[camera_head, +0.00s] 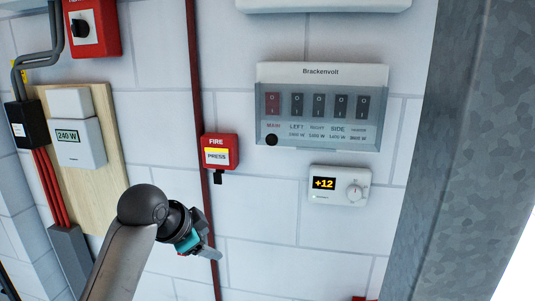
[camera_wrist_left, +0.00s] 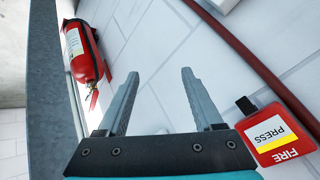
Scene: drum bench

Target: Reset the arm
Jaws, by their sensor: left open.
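My left arm comes in from the bottom left of the head view. Its gripper (camera_head: 214,253) is in front of the white block wall, below the red fire call box (camera_head: 219,151) and apart from it. In the left wrist view the two grey fingers of the gripper (camera_wrist_left: 160,73) stand apart with nothing between them. The call box also shows there, to the right of the fingers (camera_wrist_left: 278,135). My right gripper is in neither view.
A breaker panel (camera_head: 321,146) and a "+12" thermostat (camera_head: 339,186) are on the wall to the right. A meter (camera_head: 78,142) is at left. A dark red pipe (camera_head: 194,85) runs behind the gripper. A fire extinguisher (camera_wrist_left: 84,52) hangs beyond the fingers.

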